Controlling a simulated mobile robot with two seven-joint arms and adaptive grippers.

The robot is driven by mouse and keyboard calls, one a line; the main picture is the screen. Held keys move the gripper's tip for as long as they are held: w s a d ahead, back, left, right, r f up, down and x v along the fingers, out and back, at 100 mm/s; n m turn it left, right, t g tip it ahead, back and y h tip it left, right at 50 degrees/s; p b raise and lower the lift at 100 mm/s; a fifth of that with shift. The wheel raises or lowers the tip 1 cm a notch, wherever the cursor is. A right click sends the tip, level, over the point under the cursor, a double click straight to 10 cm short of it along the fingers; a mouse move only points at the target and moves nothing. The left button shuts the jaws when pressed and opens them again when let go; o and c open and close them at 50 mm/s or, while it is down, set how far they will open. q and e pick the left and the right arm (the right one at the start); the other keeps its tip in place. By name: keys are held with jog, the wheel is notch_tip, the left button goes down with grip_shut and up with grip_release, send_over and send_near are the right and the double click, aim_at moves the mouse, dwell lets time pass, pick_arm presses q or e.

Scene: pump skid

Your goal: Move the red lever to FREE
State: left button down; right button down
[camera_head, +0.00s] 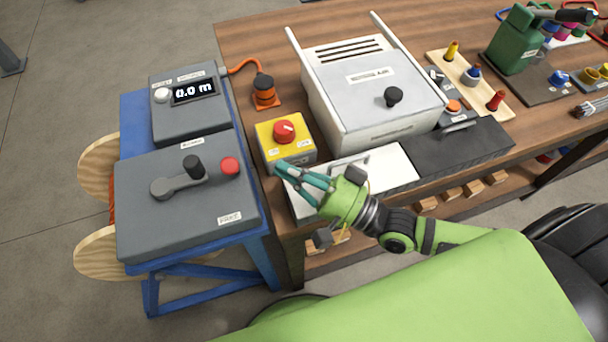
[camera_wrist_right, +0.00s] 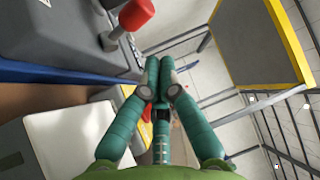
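The red lever (camera_head: 231,166) shows as a red knob on the right part of the grey control box. In the right wrist view its red knob (camera_wrist_right: 136,14) stands on a short light stem at the top. My right gripper (camera_head: 284,172) has teal fingers and is to the right of the box, apart from the lever, near the yellow button box. In the right wrist view its fingers (camera_wrist_right: 160,62) come together at the tips with nothing between them. A small label (camera_head: 229,218) is at the box's front right corner; its text is hard to read. My left gripper is out of view.
A grey crank with a black knob (camera_head: 193,166) is left of the lever. A yellow box with a red button (camera_head: 284,130) and a white lidded case (camera_head: 372,100) stand on the wooden bench.

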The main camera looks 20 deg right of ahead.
jog(key=shift+v, duration=1.7)
